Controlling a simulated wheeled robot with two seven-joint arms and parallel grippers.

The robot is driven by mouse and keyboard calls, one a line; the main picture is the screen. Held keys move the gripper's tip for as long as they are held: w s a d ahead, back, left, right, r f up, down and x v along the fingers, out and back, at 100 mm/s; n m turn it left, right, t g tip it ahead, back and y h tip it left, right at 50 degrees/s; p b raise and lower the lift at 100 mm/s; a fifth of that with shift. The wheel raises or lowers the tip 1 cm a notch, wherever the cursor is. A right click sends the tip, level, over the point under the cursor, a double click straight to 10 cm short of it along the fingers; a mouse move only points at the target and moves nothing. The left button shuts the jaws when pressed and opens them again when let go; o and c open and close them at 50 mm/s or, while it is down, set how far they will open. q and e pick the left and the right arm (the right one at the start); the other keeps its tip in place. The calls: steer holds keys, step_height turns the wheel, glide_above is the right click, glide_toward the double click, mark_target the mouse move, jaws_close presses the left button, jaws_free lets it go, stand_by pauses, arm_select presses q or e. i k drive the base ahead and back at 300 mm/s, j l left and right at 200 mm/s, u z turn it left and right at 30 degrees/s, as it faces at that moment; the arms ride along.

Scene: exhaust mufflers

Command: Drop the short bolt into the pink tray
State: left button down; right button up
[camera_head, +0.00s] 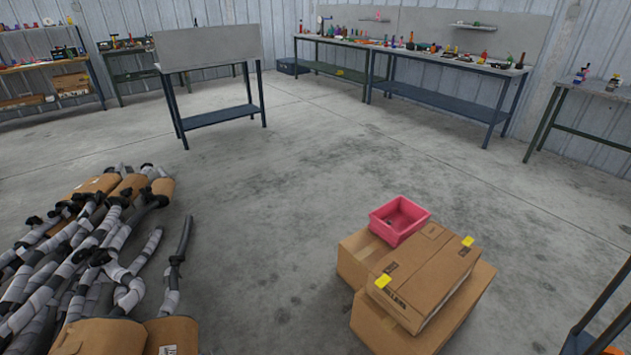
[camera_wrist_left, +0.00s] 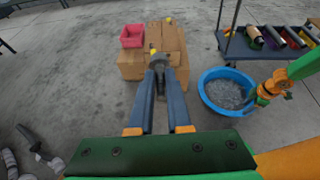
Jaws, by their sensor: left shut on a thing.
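The pink tray (camera_head: 415,222) sits on a stack of cardboard boxes in the head view, with a small dark spot inside. It also shows at the upper left of the left wrist view (camera_wrist_left: 132,42). My left gripper (camera_wrist_left: 160,74) is shut on a small grey piece (camera_wrist_left: 159,60), apparently the short bolt, largely hidden between the fingertips. In that view the gripper is in front of the boxes, below and right of the tray. My right gripper (camera_wrist_left: 266,90), green and orange, is beside a blue tub; its fingers are too small to read.
The blue tub (camera_wrist_left: 240,78) holds grey small parts. Boxes (camera_head: 420,275) with yellow markers stand around the tray. Wrapped exhaust pipes (camera_head: 100,250) lie at the left. A cart (camera_wrist_left: 235,45) with cylinders is at the wrist view's upper right. The middle floor is clear.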

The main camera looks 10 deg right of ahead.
mark_target(404, 222)
steer(key=i+u, duration=0.2)
steer(key=i, duration=2.15)
steer(key=i+z, duration=0.3)
steer(key=i, duration=0.2)
steer(key=i+j+z, duration=0.1)
steer(key=i+z, duration=0.15)
steer(key=i, duration=0.2)
steer(key=i+j+z, duration=0.3)
steer(key=i, duration=0.2)
steer(key=i+j+z, duration=0.25)
steer(key=i, duration=0.2)
steer(key=i+z, duration=0.1)
steer(key=z, duration=0.35)
steer(key=i+l+z, duration=0.1)
steer(key=z, duration=0.35)
steer(key=i+z, duration=0.15)
steer(key=z, duration=0.3)
steer(key=i+j+z, duration=0.1)
steer(key=z, duration=0.4)
steer(key=i+j+z, duration=0.1)
steer(key=z, duration=0.35)
steer(key=i+j+z, duration=0.1)
steer(key=z, duration=0.35)
steer(key=j+z, duration=0.2)
steer(key=z, duration=0.25)
steer(key=i+j+z, duration=0.2)
steer(key=z, duration=0.2)
steer(key=i+j+z, duration=0.2)
steer(key=j+z, duration=0.2)
